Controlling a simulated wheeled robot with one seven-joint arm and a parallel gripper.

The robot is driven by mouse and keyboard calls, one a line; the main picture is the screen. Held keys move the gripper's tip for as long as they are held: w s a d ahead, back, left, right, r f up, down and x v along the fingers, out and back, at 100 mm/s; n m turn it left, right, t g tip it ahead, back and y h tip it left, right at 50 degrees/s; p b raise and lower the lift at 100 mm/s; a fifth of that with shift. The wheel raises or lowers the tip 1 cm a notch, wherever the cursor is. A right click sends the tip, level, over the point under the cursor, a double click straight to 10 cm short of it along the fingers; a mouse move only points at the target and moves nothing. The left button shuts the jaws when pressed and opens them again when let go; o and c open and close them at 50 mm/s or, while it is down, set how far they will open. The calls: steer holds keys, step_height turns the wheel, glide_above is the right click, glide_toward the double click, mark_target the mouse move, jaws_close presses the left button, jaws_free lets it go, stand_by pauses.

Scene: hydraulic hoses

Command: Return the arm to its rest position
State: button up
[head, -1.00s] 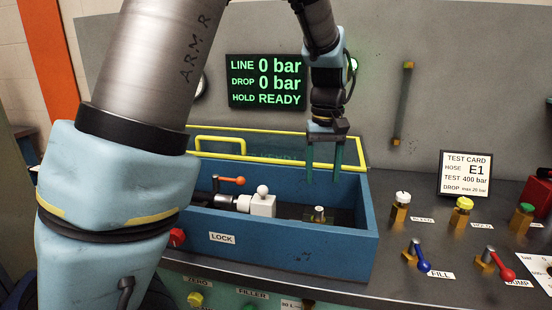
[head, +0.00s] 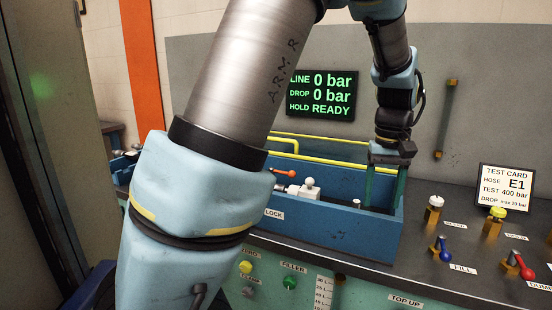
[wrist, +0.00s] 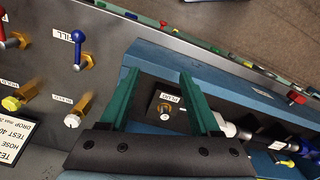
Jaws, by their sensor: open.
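My gripper (head: 384,185) hangs at the end of my arm over the right end of the blue test box (head: 352,228), with its green fingers pointing down. In the wrist view the two green fingers (wrist: 155,100) are spread apart with nothing between them. A white block with a round knob (head: 309,189) and an orange-handled valve (head: 287,173) are in the box, left of my gripper. My arm hides the box's left part.
A yellow-railed lid frame (head: 330,158) stands along the box's back. To the right are the test card (head: 505,188), a blue FILL lever (head: 440,250), a red lever (head: 520,266) and brass valves. The display (head: 320,95) reads 0 bar and READY.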

steer(key=s+a+f, duration=0.1)
steer(key=a+f, duration=0.1)
steer(key=a, duration=1.3)
steer(key=s+a+f+t, duration=0.1)
steer(key=s+a+f, duration=0.1)
steer(key=a, duration=1.3)
steer(key=shift+s+f+n+t, duration=0.3)
steer(key=shift+f+n, duration=0.1)
steer(key=shift+f, duration=0.35)
steer(key=shift+c, duration=0.2)
